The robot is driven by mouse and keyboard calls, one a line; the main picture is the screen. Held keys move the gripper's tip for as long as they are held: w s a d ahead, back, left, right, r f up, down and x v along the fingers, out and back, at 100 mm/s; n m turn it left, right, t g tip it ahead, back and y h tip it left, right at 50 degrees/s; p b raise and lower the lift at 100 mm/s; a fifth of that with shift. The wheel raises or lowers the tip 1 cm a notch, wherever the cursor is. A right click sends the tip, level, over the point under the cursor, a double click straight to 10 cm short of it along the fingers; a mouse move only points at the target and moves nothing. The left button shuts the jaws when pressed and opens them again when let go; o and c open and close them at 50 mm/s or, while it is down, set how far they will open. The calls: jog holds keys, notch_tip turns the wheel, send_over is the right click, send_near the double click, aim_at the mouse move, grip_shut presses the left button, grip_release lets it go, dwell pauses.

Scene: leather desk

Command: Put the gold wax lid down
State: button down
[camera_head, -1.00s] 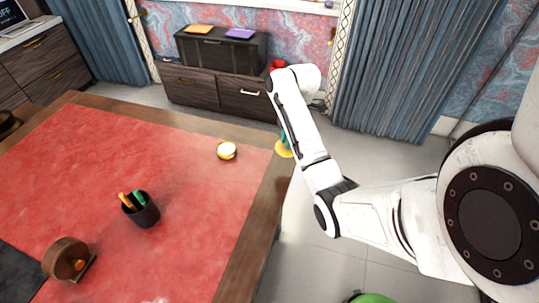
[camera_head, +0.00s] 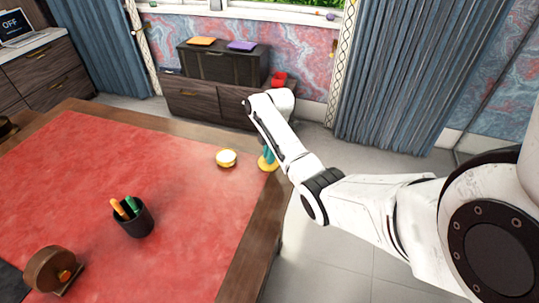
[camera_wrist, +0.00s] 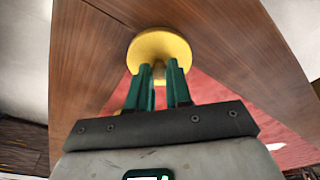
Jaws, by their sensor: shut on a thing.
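The gold wax lid (camera_wrist: 160,48) is a round yellow-gold disc held between the green fingertips of my gripper (camera_wrist: 160,80) in the wrist view. In the head view the lid (camera_head: 267,164) shows at the far right corner of the desk, by the wooden border. My gripper (camera_head: 269,152) is shut on it, partly hidden by my arm. Whether the lid touches the desk cannot be told. A round gold tin with a pale top (camera_head: 226,158) sits on the red leather just left of the lid.
The desk (camera_head: 255,235) has a wooden border around red leather. A black pen cup (camera_head: 133,220) with orange and green pens stands nearer, and a round wooden object (camera_head: 54,268) is at the lower left. The leather between cup and tin is clear.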

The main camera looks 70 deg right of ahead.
jog(key=shift+f, duration=0.25)
jog(key=shift+f, duration=0.2)
jog(key=c, duration=1)
grip_release()
jog(key=shift+c, duration=0.2)
notch_tip(320, 180, up, 12)
jog(key=s+d, duration=0.1)
jog(key=shift+d+r, duration=0.15)
jog(key=shift+d, duration=0.1)
jog(key=shift+s, duration=0.1)
